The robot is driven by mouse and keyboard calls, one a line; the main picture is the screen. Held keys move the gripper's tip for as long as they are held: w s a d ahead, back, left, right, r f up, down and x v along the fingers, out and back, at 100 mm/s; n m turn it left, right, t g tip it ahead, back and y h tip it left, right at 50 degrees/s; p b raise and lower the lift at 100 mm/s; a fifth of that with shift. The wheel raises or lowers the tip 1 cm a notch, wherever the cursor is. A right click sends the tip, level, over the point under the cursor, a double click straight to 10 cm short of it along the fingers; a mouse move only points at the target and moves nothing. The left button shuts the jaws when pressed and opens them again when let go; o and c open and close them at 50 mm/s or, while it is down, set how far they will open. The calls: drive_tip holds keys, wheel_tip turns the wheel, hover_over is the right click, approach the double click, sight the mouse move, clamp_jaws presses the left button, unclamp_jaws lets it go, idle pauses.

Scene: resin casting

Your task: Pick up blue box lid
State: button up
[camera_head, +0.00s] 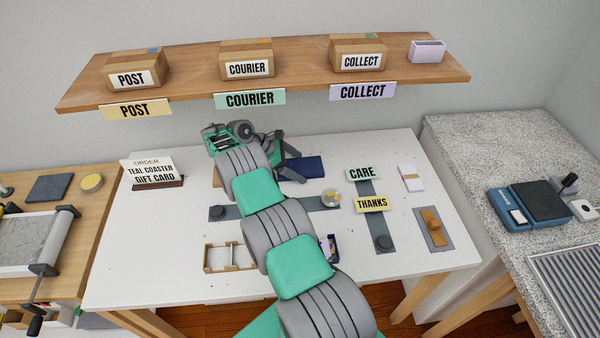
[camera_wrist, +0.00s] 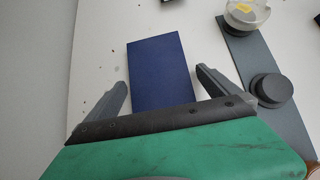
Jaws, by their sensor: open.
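The blue box lid (camera_wrist: 160,72) is a flat dark blue rectangle lying on the white table (camera_head: 130,240). In the wrist view it lies ahead of and between the two open fingers of my gripper (camera_wrist: 163,88), and its near end is hidden behind the gripper body. In the head view the lid (camera_head: 304,167) shows just right of my gripper (camera_head: 287,160), partly hidden by a finger. The gripper is open and empty. I cannot tell its height above the lid.
A grey strip (camera_head: 222,213) with a dark round weight lies nearer than the lid, with a small clear dish (camera_head: 331,199) on its right end. CARE (camera_head: 363,173) and THANKS (camera_head: 371,204) cards lie to the right. A wooden shelf (camera_head: 190,87) with boxes hangs above.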

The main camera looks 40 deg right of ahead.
drive_tip(key=shift+w, duration=0.15)
drive_tip(key=c, duration=1.3)
drive_tip(key=shift+r, duration=0.15)
